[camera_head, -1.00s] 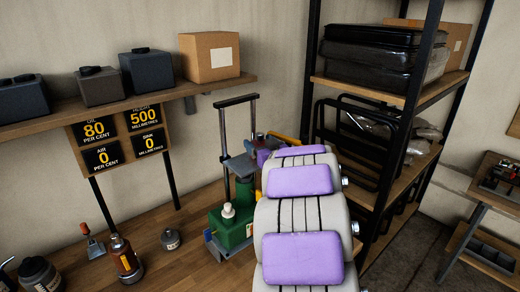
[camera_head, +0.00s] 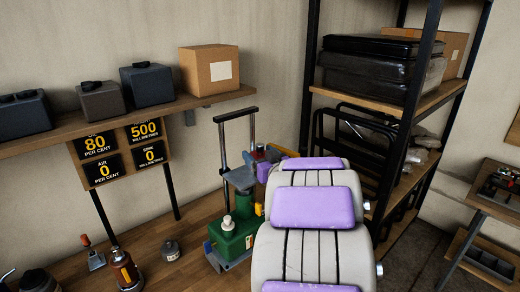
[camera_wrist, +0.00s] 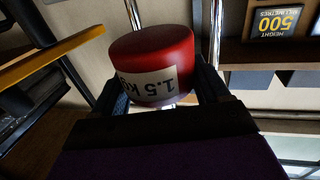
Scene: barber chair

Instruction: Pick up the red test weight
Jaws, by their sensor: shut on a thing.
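The red test weight (camera_wrist: 152,58) is a short red cylinder with a white label reading 1.5 kg, upside down in the wrist view. My gripper (camera_wrist: 160,85) is shut on it, with a dark finger at each side. In the head view, a small patch of red (camera_head: 261,147) shows at the far end of my arm, above the grey platform of the stand. My arm hides most of the gripper there. Whether the weight is clear of the platform cannot be told.
A green-based stand (camera_head: 232,240) with a tall black-handled frame (camera_head: 222,118) is close around my gripper. A black shelving rack (camera_head: 412,120) stands to the right. Bottles stand on the wooden surface below.

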